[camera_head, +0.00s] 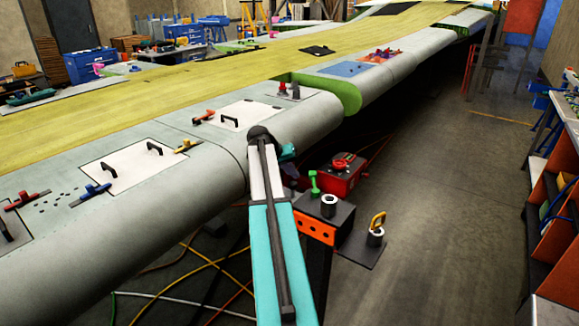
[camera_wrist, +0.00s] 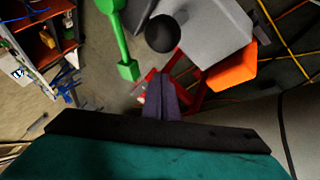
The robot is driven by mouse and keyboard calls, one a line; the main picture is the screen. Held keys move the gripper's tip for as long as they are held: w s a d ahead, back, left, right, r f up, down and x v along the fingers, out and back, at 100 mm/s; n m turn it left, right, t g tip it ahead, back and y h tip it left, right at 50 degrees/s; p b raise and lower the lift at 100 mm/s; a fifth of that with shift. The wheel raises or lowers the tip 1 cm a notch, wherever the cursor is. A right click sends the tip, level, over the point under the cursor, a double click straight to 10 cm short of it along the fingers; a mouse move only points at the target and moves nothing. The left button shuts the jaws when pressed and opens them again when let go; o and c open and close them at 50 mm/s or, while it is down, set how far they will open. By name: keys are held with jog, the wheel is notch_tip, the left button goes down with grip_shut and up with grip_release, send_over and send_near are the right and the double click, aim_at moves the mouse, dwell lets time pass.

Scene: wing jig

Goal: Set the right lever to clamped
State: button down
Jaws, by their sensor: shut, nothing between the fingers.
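I cannot tell which lever is the right one. On the wing, a yellow lever (camera_head: 186,146) and a blue lever (camera_head: 95,190) sit at opposite sides of a white panel (camera_head: 130,166) with black handles. A red lever (camera_head: 203,116) sits farther along, beside another white panel (camera_head: 240,115), and another red lever (camera_head: 25,200) is at the far left. My gripper (camera_wrist: 160,85) is shut and empty, with its fingers together. In the wrist view none of the wing levers is recognisable. In the head view my arm hides the fingers.
A stand (camera_head: 318,228) with an orange side bears a green handled piece (camera_head: 314,183), also in the wrist view (camera_wrist: 115,40). A red box (camera_head: 335,178) stands beside it. Cables lie on the floor. The aisle (camera_head: 450,200) at right is open, with shelving (camera_head: 555,220) beyond.

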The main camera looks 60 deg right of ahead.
aim_at(314, 183)
jog(key=s+d, duration=0.1)
jog(key=s+d+p, duration=0.1)
jog(key=shift+s+r, duration=0.1)
jog(key=shift+s, duration=0.3)
jog(key=shift+s+d, duration=0.1)
